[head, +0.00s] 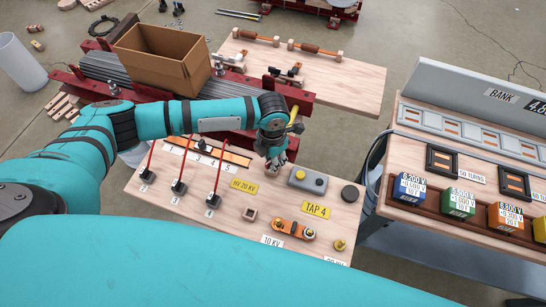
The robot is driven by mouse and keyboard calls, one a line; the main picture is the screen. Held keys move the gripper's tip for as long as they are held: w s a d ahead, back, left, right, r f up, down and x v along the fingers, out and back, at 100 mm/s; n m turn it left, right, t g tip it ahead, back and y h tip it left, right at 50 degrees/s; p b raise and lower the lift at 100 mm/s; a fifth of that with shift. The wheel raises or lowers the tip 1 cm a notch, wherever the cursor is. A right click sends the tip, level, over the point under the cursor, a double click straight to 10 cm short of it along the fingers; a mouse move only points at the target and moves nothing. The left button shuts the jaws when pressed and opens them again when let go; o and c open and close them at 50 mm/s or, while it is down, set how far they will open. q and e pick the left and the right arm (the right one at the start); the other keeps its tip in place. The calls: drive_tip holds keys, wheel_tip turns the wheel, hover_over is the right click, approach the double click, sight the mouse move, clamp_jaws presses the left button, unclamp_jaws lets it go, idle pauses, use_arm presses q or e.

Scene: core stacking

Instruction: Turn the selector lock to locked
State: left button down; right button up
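No part is marked as the selector lock, so I cannot tell which it is. Near the yellow TAP 4 label (316,211) lie an orange fitting with dark and metal ends (294,230) and a small brass-coloured piece (340,245). A grey box with a yellow button (307,181) and a dark round disc (350,193) are behind them. My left gripper (275,164) points down over the wooden board (160,190), left of the grey box and behind the HV 20 KV label (243,186). Its fingers are too small to read. My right gripper is not in view.
Several red rods on black bases (179,187) stand on the board's left. A cardboard box (162,58) sits behind, on grey bars. A bench (480,190) with coloured voltage blocks (459,201) is at right. My teal arm covers the bottom.

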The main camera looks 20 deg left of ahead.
use_arm(q)
drive_tip(key=shift+m, duration=1.3)
drive_tip(key=shift+m, duration=0.3)
drive_tip(key=shift+w+f+m+b, duration=0.1)
drive_tip(key=shift+f+m+b, duration=0.05)
drive_tip(key=shift+m+b, duration=0.4)
drive_tip(key=shift+r+m+b, duration=0.2)
drive_tip(key=shift+m+b, duration=0.35)
drive_tip(key=shift+b, duration=1.45)
drive_tip(key=c, duration=1.2)
unclamp_jaws()
